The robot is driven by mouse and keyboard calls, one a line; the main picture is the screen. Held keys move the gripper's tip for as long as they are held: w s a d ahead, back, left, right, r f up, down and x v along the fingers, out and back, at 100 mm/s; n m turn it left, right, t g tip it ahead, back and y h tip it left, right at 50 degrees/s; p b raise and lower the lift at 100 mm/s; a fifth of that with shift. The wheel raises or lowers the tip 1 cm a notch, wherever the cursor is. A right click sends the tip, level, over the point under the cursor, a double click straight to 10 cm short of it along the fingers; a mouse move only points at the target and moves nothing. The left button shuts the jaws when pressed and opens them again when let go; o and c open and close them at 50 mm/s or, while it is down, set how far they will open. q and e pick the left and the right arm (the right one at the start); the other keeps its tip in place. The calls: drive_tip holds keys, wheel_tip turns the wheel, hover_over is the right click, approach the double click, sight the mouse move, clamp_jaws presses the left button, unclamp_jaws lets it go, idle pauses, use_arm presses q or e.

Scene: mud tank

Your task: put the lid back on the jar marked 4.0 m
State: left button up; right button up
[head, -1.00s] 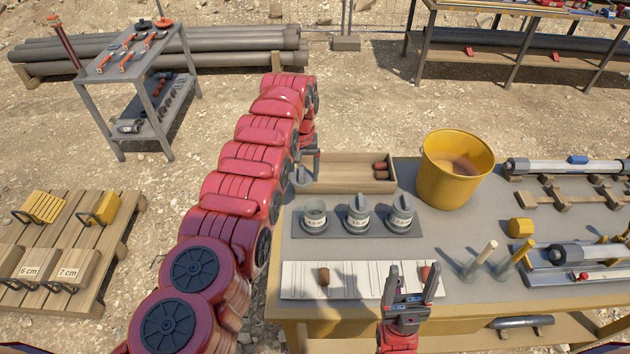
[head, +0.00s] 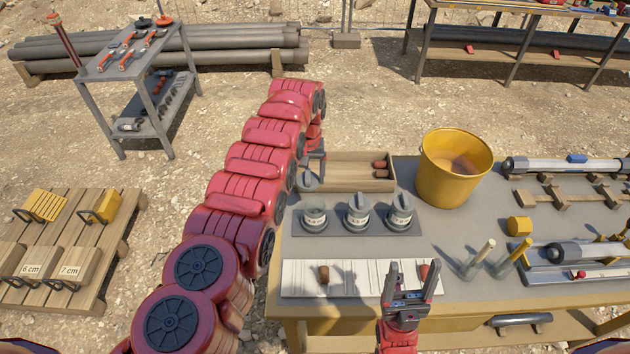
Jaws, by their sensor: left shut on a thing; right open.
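Three jars stand in a row on a dark tray (head: 335,229) on the table. The left jar (head: 314,217) has no lid on it; the middle jar (head: 358,213) and the right jar (head: 400,212) have grey lids with knobs. Their labels are too small to read surely. My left gripper (head: 314,166) is shut on a grey lid (head: 309,182), held above and behind the open jar, near the wooden box's left end. My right gripper (head: 411,282) is open and empty above the table's front edge, by the white board.
A wooden box (head: 350,183) with brown plugs lies behind the jars. A yellow bucket (head: 445,178) stands right of it. A white grooved board (head: 300,279) with brown plugs lies in front. Two upright rods (head: 482,259) stand to the right.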

use_arm(q)
drive_tip(key=shift+d+f, duration=0.1)
drive_tip(key=shift+s+d+f, duration=0.15)
drive_tip(key=shift+d+f, duration=0.05)
drive_tip(key=shift+d, duration=0.15)
drive_tip(key=shift+s+d+f+p, duration=0.25)
drive_tip(key=shift+d+f+p, duration=0.2)
drive_tip(key=shift+d+p, duration=0.1)
idle(0.4)
wheel_tip(320, 180, down, 6)
drive_tip(key=b, duration=0.6)
drive_tip(key=shift+f, duration=0.25)
drive_tip(key=shift+r+p, duration=0.15)
drive_tip(key=shift+p, duration=0.2)
drive_tip(key=shift+s+p, duration=0.1)
drive_tip(key=shift+p, duration=0.25)
idle(0.8)
drive_tip(key=shift+f+b, duration=0.3)
drive_tip(key=shift+b, duration=0.1)
idle(0.9)
